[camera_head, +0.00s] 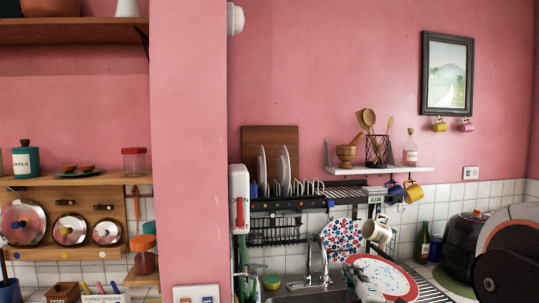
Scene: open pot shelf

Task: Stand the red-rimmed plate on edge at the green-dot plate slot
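The red-rimmed plate (403,281) is white with a red edge. It is tilted at the bottom right of the middle, in front of the sink and counter. My gripper (362,277) is at its left side and appears shut on its rim; the fingertips are small and partly hidden against the plate. The plate rack (318,187) is on the black shelf above the sink, to the upper left of the plate. White plates (285,170) stand on edge at its left part. Small coloured dots line the shelf's front rail (290,205); I cannot tell which is green.
A patterned plate (343,240) and a cream mug (377,231) are just behind the red-rimmed plate. The faucet (318,262) rises left of it. Mugs (412,191) hang at the shelf's right end. A green bottle (422,243) stands on the right counter.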

